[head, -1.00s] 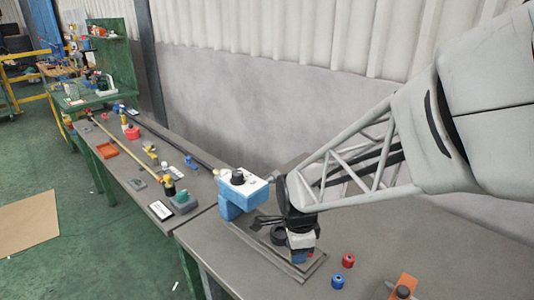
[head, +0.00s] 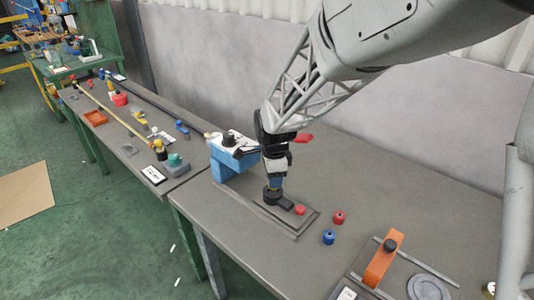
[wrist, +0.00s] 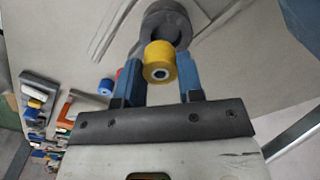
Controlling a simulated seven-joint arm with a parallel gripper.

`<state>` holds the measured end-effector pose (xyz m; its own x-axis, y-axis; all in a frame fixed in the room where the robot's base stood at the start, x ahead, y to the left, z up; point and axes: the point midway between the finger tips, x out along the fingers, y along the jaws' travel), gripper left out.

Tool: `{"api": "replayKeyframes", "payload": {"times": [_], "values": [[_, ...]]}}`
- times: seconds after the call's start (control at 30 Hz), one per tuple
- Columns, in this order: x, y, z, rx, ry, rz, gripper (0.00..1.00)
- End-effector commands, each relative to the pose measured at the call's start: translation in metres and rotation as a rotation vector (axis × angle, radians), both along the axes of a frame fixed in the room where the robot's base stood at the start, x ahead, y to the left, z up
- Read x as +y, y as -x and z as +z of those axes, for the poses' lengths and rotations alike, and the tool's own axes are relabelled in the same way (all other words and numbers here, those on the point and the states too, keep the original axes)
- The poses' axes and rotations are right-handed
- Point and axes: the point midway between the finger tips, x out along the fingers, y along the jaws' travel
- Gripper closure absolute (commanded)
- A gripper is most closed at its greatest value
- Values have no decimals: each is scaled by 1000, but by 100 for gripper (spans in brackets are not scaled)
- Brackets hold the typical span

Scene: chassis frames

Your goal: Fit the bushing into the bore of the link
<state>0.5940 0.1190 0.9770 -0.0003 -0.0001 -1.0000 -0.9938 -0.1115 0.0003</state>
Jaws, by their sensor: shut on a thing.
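My gripper (head: 274,187) is shut on a yellow bushing (wrist: 159,62), held between two blue fingers in the wrist view. In the head view the bushing is hidden by the gripper. The dark link (head: 287,203) lies on a flat grey plate, and my gripper is over its round end. In the wrist view the link's ring (wrist: 168,20) is just beyond the bushing, which covers part of it. I cannot tell whether the bushing touches the ring or is in the bore. A red piece (head: 300,210) is at the link's other end.
A red bushing (head: 339,217) and a blue bushing (head: 328,237) stand on the bench right of the plate. A blue block fixture (head: 232,158) is behind left. An orange bracket (head: 382,262) is at the front right. Bare bench (head: 440,215) lies at the right.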

Motion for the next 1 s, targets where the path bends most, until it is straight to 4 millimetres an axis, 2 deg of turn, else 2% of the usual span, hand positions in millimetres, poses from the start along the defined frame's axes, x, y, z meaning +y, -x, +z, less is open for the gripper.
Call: {"api": "replayKeyframes", "payload": {"times": [0.17,0.53,0.83,1.0], "values": [[1,-8,-1,0,0,0,90],[2,-8,-3,0,0,0,90],[1,-7,-31,1,0,0,90],[2,-7,-36,0,0,0,90]]}}
